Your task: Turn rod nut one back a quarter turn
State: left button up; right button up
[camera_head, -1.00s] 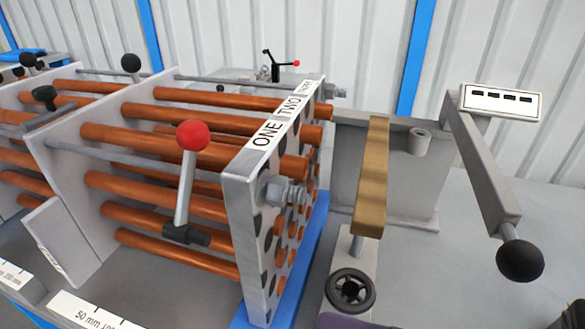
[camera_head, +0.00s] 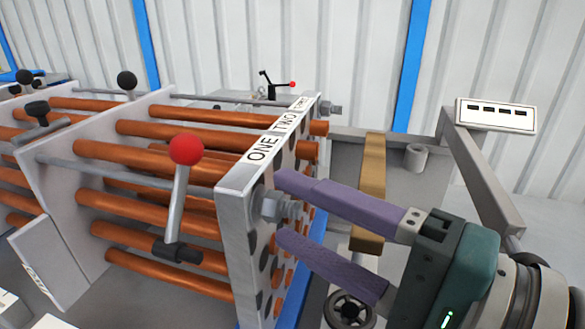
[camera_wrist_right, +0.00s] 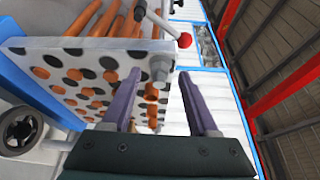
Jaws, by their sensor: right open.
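The flanged plate (camera_head: 233,245) carries labels ONE, TWO and a third along its top edge. Rod nut one (camera_head: 272,208) is a grey hex nut on a rod end below the ONE label. My right gripper (camera_head: 281,210) is open, with one purple finger above the nut and one below in the head view. In the right wrist view the nut (camera_wrist_right: 160,70) shows between the tips of the open fingers (camera_wrist_right: 159,76). I cannot tell whether the fingers reach around it or stop just short. My left gripper is not in view.
Copper tubes (camera_head: 150,205) run left from the plate. A red-knobbed lever (camera_head: 186,150) stands left of it. A wooden bar (camera_head: 372,165), a black handwheel (camera_head: 349,310) and a grey arm with a white panel (camera_head: 496,115) lie to the right.

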jog(key=shift+w+a, duration=0.2)
jog(key=shift+a, duration=0.1)
grip_shut()
dwell(0.4)
